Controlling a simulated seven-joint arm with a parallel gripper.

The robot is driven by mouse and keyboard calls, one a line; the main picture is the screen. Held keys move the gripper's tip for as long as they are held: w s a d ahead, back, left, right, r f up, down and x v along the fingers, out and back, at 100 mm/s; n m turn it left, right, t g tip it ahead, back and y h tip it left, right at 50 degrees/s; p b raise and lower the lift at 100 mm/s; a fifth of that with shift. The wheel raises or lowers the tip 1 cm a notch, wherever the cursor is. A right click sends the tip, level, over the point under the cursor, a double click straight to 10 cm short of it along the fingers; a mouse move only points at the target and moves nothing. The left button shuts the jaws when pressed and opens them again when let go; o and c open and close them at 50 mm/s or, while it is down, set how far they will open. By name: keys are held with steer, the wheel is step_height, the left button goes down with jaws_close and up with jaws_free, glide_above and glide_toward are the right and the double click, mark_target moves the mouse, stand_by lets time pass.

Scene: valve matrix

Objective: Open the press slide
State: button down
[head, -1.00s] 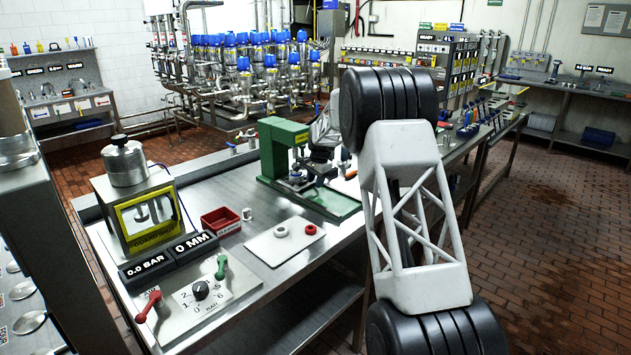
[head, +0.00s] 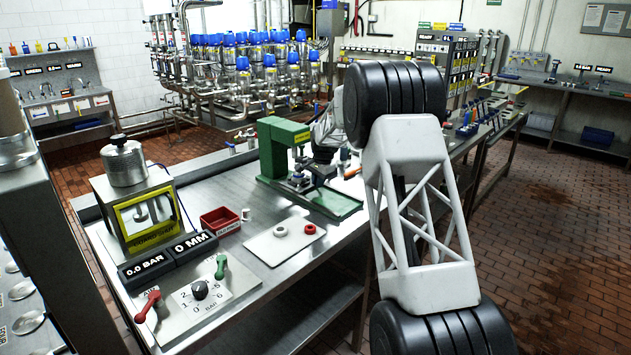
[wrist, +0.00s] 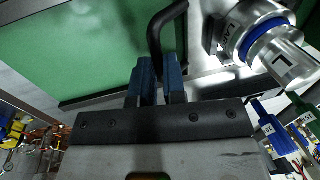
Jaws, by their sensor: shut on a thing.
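The green press (head: 275,148) stands on the steel bench in the head view, with a green base plate (head: 335,204) reaching out to its right. My gripper (head: 318,172) is low over that plate, beside the press. In the wrist view my gripper (wrist: 159,80) has its blue fingers close together on a curved black handle (wrist: 156,38), against a green panel (wrist: 100,35). A silver cylinder with a blue ring (wrist: 265,35) is just right of the handle. The slide itself is largely hidden by my gripper in the head view, so its position cannot be told.
A tray (head: 284,243) with a white ring and a red ring lies in front of the press. A red bin (head: 220,221), a compression unit (head: 145,215) and a control panel (head: 195,298) stand to the left. Blue and green tools (wrist: 275,125) are close at right in the wrist view.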

steer(key=s+d, duration=1.1)
steer(key=shift+s+d, duration=0.1)
steer(key=shift+d, duration=0.05)
stand_by(0.3)
steer(key=c, duration=1.2)
jaws_free()
steer(key=shift+s+d+r, duration=0.15)
steer(key=shift+r, duration=1.15)
steer(key=shift+s+d+r, duration=0.15)
steer(key=shift+d+r, duration=0.05)
steer(key=shift+r, duration=1.05)
steer(key=shift+s+d+r, duration=0.15)
steer(key=shift+r, duration=1.15)
